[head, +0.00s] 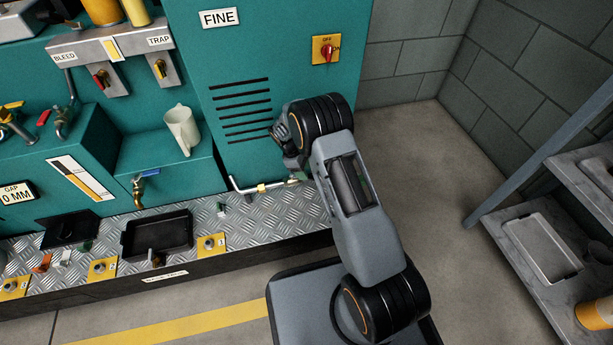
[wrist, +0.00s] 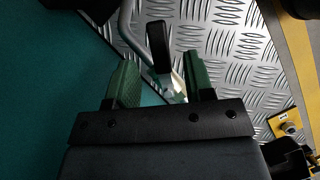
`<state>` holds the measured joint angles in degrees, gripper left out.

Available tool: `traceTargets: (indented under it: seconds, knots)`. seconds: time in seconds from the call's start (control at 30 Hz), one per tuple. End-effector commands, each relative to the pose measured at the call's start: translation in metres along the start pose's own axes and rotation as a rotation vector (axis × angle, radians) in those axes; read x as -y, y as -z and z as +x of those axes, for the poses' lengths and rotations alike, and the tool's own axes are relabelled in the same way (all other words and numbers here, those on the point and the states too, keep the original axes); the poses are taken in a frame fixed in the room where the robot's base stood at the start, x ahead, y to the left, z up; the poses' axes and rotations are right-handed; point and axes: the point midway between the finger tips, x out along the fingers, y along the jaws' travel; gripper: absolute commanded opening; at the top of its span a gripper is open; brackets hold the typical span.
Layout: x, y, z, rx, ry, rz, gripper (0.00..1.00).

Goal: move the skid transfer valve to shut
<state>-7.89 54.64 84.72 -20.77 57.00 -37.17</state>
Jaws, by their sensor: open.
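A valve with a black lever handle (wrist: 160,42) shows in the wrist view, with a pale metal stem below it and a grey pipe beside it. I take it as the skid transfer valve; no label on it is readable. My gripper (wrist: 162,78) is open, its green fingers either side of the lever's lower end, with gaps and no clear contact. In the head view a low pipe with a brass fitting (head: 262,188) runs along the teal cabinet's foot towards my gripper, and my arm hides the valve handle there.
The teal cabinet (head: 205,65) rises close beside the gripper. The tread-plate skid (head: 285,212) lies below. A grey shelf rack (head: 520,210) stands right, with clear floor between.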

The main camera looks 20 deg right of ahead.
Motion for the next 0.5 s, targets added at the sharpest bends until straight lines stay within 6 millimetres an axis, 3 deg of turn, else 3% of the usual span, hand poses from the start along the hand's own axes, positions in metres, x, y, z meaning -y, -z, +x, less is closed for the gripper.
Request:
traceTargets:
  seconds: [0.2, 0.5]
  knots:
    - [0.0, 0.0, 0.019, 0.001, 0.0, 0.001, 0.48]
    - [0.0, -0.001, 0.022, 0.001, 0.0, 0.001, 0.48]
